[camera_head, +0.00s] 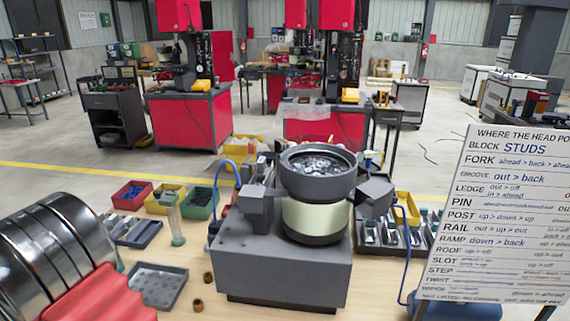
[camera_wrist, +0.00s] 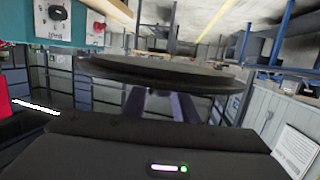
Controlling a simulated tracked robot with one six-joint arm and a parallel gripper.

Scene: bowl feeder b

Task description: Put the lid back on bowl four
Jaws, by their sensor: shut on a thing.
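A dark round lid (camera_wrist: 165,72) spans the upper middle of the wrist view, seen nearly edge-on. My gripper (camera_wrist: 163,98) is shut on it from below in the picture; the exact contact is hard to see. In the head view, a dark round feeder bowl (camera_head: 317,184) stands open on a pale drum and grey base (camera_head: 282,262). Shiny metal parts lie inside it. No number is readable on the bowl. My gripper and the lid do not show in the head view, so their distance from the bowl cannot be told.
Red, yellow and green bins (camera_head: 201,199), a grey tray (camera_head: 157,286) and small brown pieces lie left of the feeder. Large metal rings in a red holder (camera_head: 100,297) fill the front left. A white lettered board (camera_head: 500,215) stands right. Blue hoses flank the feeder.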

